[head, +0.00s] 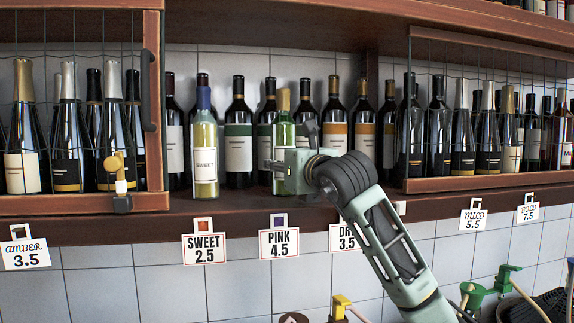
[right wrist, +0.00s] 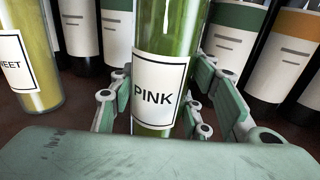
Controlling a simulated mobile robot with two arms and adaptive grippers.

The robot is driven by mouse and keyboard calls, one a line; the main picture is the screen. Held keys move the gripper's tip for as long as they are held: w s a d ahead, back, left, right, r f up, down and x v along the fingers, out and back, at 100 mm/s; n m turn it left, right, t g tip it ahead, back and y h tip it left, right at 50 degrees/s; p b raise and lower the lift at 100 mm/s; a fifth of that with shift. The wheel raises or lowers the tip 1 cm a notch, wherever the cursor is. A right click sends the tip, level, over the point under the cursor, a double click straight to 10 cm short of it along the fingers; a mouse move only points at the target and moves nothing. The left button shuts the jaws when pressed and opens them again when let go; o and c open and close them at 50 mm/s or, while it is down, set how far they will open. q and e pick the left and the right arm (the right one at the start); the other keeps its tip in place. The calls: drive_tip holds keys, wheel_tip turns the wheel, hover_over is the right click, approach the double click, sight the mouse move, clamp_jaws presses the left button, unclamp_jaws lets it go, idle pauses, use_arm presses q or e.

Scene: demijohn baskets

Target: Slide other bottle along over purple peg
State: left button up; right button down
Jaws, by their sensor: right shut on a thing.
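The green PINK bottle (head: 284,130) with a yellowish cap stands upright near the front edge of the shelf. My right gripper (head: 296,170) is shut on its lower part; the fingers show on both sides of it in the right wrist view (right wrist: 158,75). Its base is partly hidden. The purple peg (head: 279,220) shows at the top of the PINK 4.5 tag, roughly below this bottle. The other bottle, labelled SWEET (head: 205,145), is yellowish with a blue cap and stands to the left, above the SWEET 2.5 tag (head: 205,248). My left gripper is not in view.
A row of dark wine bottles (head: 239,130) stands close behind. Wire-mesh doors (head: 75,110) cover the left and right bays. The shelf front (head: 240,205) between the two front bottles is clear. Other price tags (head: 473,217) hang along the edge; taps show below.

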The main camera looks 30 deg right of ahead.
drive_tip(key=shift+w+a+r, duration=0.1)
drive_tip(key=shift+a, duration=0.55)
drive_tip(key=shift+a, duration=0.4)
drive_tip(key=shift+w+a, duration=0.1)
drive_tip(key=shift+a, duration=0.2)
drive_tip(key=shift+a, duration=0.3)
